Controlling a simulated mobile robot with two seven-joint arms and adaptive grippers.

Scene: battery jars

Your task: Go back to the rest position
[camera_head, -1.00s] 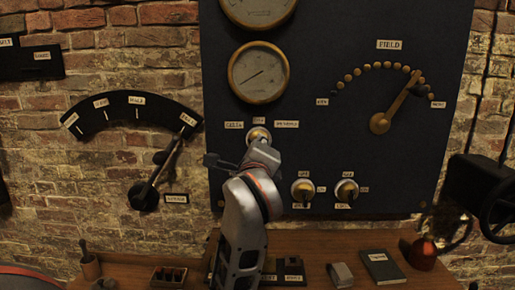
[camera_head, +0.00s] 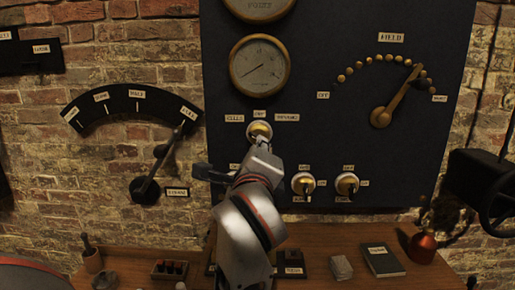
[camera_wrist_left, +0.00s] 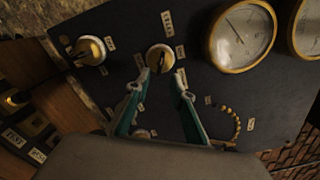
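My left gripper (camera_head: 262,149) is in front of the dark panel (camera_head: 350,25), just below a brass rotary knob (camera_head: 260,128). In the left wrist view my left gripper (camera_wrist_left: 164,73) has its two green-sided fingers apart. The same knob (camera_wrist_left: 160,57) shows just past the fingertips, with nothing held between them. I cannot tell whether a fingertip touches the knob. My left arm hides part of the lower panel and shelf in the head view. My right gripper is not in view.
A round gauge (camera_head: 260,65) is above the knob, and two smaller knobs (camera_head: 303,183) (camera_head: 347,184) are to the lower right. A field lever (camera_head: 396,98) is at right, a wall lever (camera_head: 158,168) at left. A wooden shelf (camera_head: 320,235) below bears a red flask (camera_head: 422,247) and books.

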